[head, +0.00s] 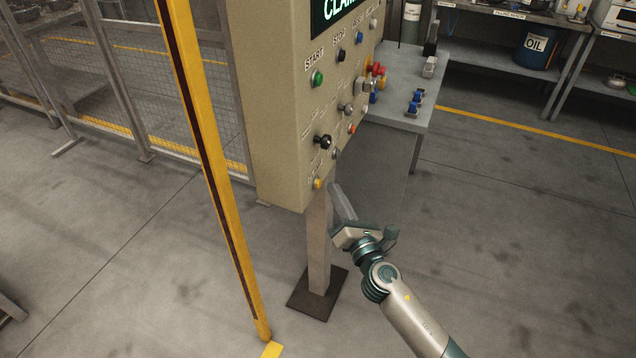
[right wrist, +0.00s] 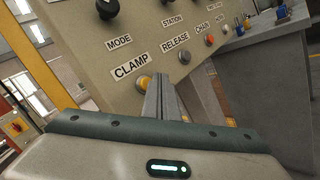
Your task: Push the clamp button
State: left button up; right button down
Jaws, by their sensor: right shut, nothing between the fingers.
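The clamp button (right wrist: 143,83) is a yellow button under the CLAMP label in the right wrist view. In the head view, the yellow button (head: 318,184) sits low on the beige control panel (head: 283,110). My right gripper (head: 335,187) is shut and empty, its fingers pointing up at the panel's lower edge, just right of the yellow button. In the right wrist view, the fingertips (right wrist: 160,78) appear just right of the button and cover part of its right side. I cannot tell whether they touch it. My left gripper is not in view.
A grey release button (right wrist: 184,57) and a black mode knob (right wrist: 107,8) are nearby. A yellow post (head: 212,150) stands left of the panel, and its support column (head: 318,240) is below. A grey table (head: 405,75) stands behind at right. Floor at right is clear.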

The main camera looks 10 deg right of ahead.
dwell(0.3)
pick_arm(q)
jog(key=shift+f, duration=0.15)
pick_arm(e)
jog(key=s+d, duration=0.1)
jog(key=d, duration=0.1)
jog(key=s+d, duration=0.2)
jog(key=d, duration=0.1)
jog(key=shift+s, duration=0.2)
dwell(0.9)
